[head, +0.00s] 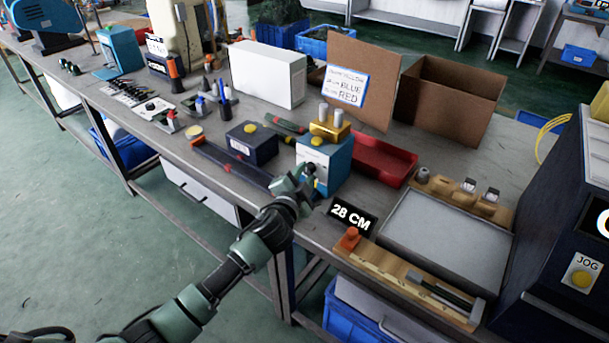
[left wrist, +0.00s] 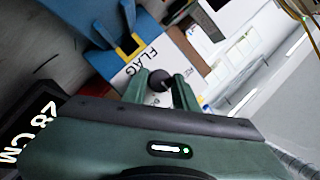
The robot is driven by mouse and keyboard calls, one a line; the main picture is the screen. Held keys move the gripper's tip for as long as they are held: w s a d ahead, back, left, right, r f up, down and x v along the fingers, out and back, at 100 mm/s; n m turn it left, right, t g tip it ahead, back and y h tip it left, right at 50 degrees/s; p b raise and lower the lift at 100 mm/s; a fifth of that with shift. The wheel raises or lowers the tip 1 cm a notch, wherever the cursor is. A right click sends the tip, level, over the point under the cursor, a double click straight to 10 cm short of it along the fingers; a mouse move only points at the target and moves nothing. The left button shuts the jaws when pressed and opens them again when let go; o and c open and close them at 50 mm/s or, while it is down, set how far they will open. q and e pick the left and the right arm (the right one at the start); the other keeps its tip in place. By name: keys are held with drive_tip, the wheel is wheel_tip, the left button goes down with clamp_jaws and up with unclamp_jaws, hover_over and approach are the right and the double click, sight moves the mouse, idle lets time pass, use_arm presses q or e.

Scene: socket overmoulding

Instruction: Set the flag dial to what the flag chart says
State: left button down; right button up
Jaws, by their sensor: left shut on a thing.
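The blue box (head: 338,155) stands at the table's front edge with a yellow button and a brass-coloured block on top. Its white front panel (left wrist: 133,72) reads FLAG in the left wrist view. A dark round knob (left wrist: 160,80), the flag dial, is on that panel. My left gripper (head: 307,176) is at the panel with its fingers shut on the dial, one on each side. The dial's pointer and marks are hidden or too small to read. The flag chart (head: 347,86) is a blue-edged sheet on cardboard; BLUE and RED are legible, its smaller words are not clear.
A sign reading 28 CM (head: 351,217) stands right of my gripper. A red tray (head: 384,163) lies behind the box, and a dark box (head: 252,145) stands to its left. A grey tray (head: 440,238) and wooden fixture (head: 400,280) are at right.

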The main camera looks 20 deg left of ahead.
use_arm(q)
drive_tip(key=c, duration=1.1)
unclamp_jaws()
drive_tip(key=s+r, duration=0.1)
drive_tip(key=s, duration=0.6)
drive_tip(key=shift+s+r, duration=0.2)
drive_tip(key=shift+s, duration=0.15)
